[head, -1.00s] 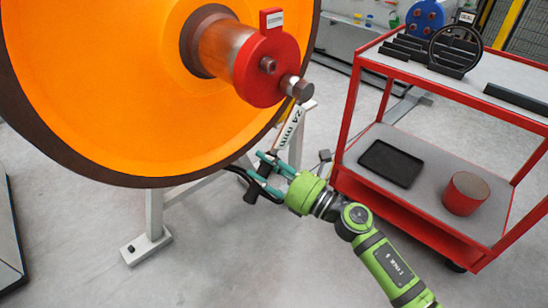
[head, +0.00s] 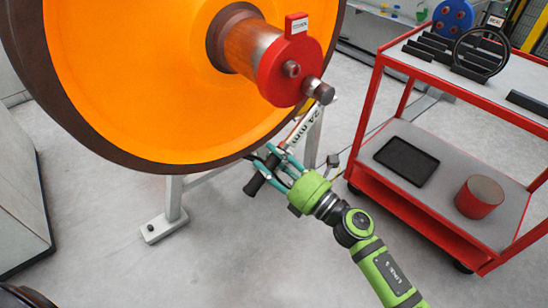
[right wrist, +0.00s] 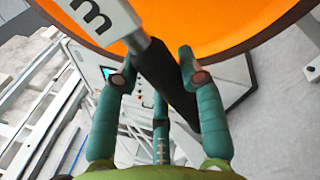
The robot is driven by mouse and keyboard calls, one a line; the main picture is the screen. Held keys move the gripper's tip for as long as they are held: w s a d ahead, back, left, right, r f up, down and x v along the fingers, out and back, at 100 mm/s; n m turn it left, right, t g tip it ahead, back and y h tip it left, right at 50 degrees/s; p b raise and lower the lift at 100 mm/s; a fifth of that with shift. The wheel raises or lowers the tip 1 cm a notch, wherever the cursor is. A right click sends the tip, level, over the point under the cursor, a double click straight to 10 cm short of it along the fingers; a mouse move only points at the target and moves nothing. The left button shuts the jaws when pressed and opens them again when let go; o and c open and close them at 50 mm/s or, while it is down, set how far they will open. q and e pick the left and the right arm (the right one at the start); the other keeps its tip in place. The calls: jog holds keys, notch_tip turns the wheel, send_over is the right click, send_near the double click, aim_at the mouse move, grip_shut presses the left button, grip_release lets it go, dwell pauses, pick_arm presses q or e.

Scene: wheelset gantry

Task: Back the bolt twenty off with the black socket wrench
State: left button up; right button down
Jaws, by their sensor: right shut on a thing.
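The wrench (head: 297,130) has a pale shaft marked 24 mm and a black handle. Its upper end reaches the grey socket-like cylinder (head: 318,90) at the front of the red round cap (head: 300,45); whether it is seated on a bolt is hard to tell. A second bolt head (head: 291,69) shows nearer the cap's middle. My right gripper (head: 272,167) is shut on the wrench's black handle, below and left of the cap. The right wrist view shows the handle (right wrist: 168,78) between the teal fingers. The tag's lettering is too small to read. My left gripper is out of view.
The large orange wheel (head: 150,80) fills the upper left, close above my gripper, on a grey stand (head: 175,200). A red trolley (head: 365,115) at right holds a black tray (head: 406,161), a red cylinder (head: 480,196) and black racks.

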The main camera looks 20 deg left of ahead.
jog(key=r+p, duration=0.1)
jog(key=s+r+m+p, duration=0.1)
jog(key=a+r+m+p, duration=0.1)
jog(key=r+p, duration=0.1)
jog(key=shift+s+t, duration=0.25)
jog(key=shift+t, duration=0.15)
jog(key=shift+s+a+r+m, duration=0.1)
jog(key=shift+s+a+m, duration=0.1)
jog(key=shift+m, duration=0.3)
jog(key=shift+f, duration=0.2)
